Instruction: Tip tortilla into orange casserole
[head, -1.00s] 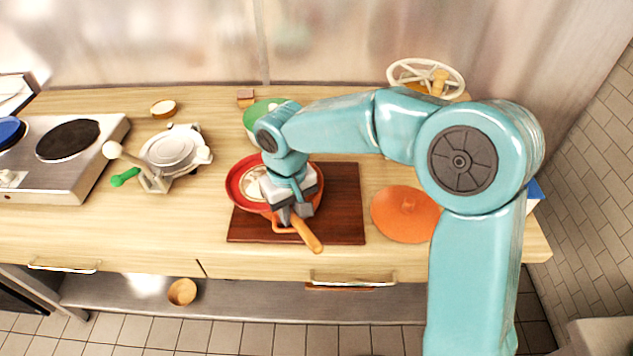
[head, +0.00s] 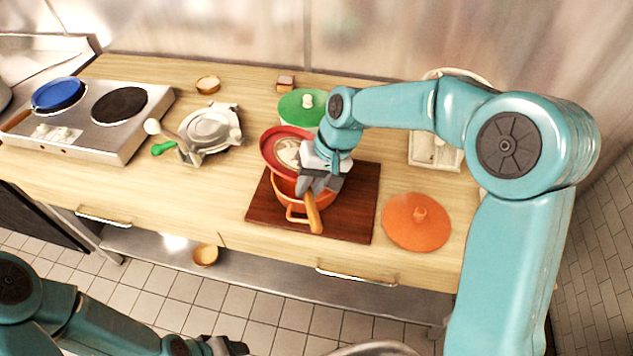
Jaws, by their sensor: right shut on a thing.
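My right gripper (head: 318,182) is shut on the brown handle (head: 313,213) of a red pan (head: 273,143). The pan is tilted above the orange casserole (head: 287,193), over its far side. A pale tortilla (head: 288,153) shows in the pan, partly hidden by my gripper. The casserole stands on a dark wooden board (head: 348,222), and its near handle shows. Its inside is mostly hidden by the pan and my gripper. The orange lid (head: 416,222) lies on the counter to the right of the board. My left gripper (head: 232,346) is low at the bottom edge, away from the counter; its jaws are unclear.
A green lid (head: 302,106) lies behind the pan. A grey press with a green handle (head: 208,131) stands to the left. A hotplate (head: 88,128) with a blue pan (head: 58,95) is at the far left. A pale rack (head: 433,150) is behind my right arm.

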